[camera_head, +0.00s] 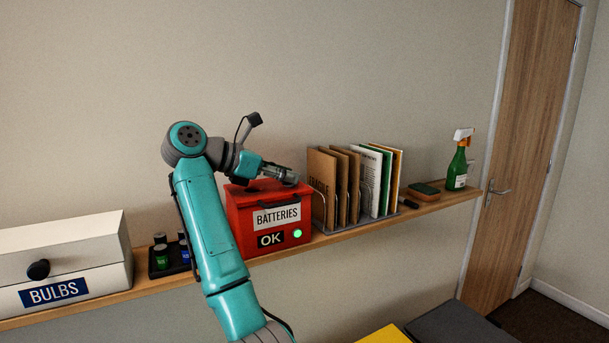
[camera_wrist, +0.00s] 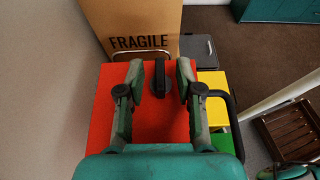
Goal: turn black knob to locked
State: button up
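The red batteries box (camera_head: 240,212) stands on the wall shelf, with an OK label and a lit green light on its front. In the wrist view a black knob (camera_wrist: 158,84) sits on the red box top (camera_wrist: 110,120), a raised bar pointing roughly up and down the picture. My gripper (camera_wrist: 160,72) is open around the knob, one finger on each side, with gaps visible between. In the head view my gripper (camera_head: 290,177) is low over the box top and hides the knob. No locked mark can be read.
A white bulbs box (camera_head: 95,248) with its own round black knob (camera_head: 38,269) stands left. Small bottles (camera_head: 160,255) sit in a dark tray between the boxes. A file rack with a cardboard FRAGILE folder (camera_head: 320,180) stands close right; a green spray bottle (camera_head: 457,167) is further right.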

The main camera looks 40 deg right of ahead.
jog(key=shift+s+d+f, duration=0.2)
jog(key=shift+d+f, duration=0.1)
jog(key=shift+d, duration=0.35)
grip_shut()
jog(key=shift+t, duration=0.4)
jog(key=n+t, duration=0.6)
jog(key=t, duration=0.1)
jog(key=shift+n, duration=0.4)
jog(key=n+t+y, duration=0.1)
jog(key=n+t, duration=0.2)
jog(key=shift+t+y, duration=0.4)
jog(key=shift+n+t+y, duration=1.3)
jog(key=shift+n+t, duration=0.1)
jog(key=shift+n, duration=0.4)
